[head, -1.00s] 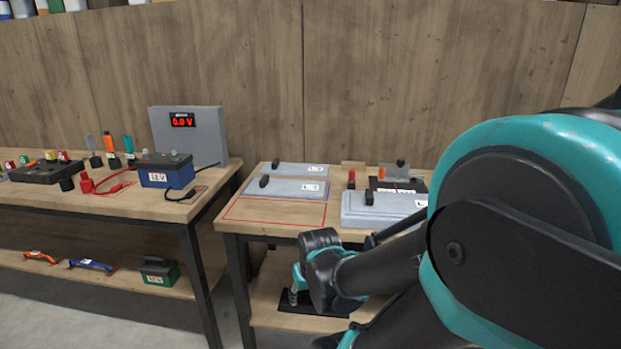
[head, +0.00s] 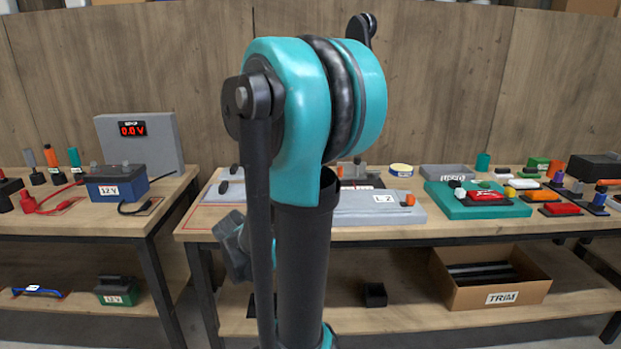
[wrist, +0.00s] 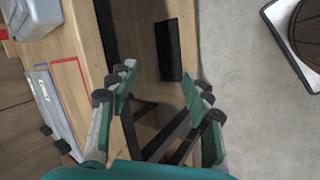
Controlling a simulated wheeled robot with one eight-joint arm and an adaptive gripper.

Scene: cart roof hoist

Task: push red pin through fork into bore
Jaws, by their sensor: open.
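The red pin (head: 340,171) shows only as a small bit of red beside my arm in the head view, so its seating cannot be told. A grey upright part (head: 356,169), possibly the fork, stands near it at the back of the middle bench. The bore cannot be made out. My gripper shows in the wrist view (wrist: 160,92) with its fingers wide apart and nothing between them. It is at the front of the bench, over the lower shelf, away from the pin. In the head view my arm hides most of it.
A grey plate (head: 375,208) marked L 2 lies on the middle bench. To its right are a teal block (head: 470,207) and several small coloured parts. A TRIM box (head: 488,278) and a small black box (head: 374,295) stand on the lower shelf. The left bench holds a blue battery (head: 117,187).

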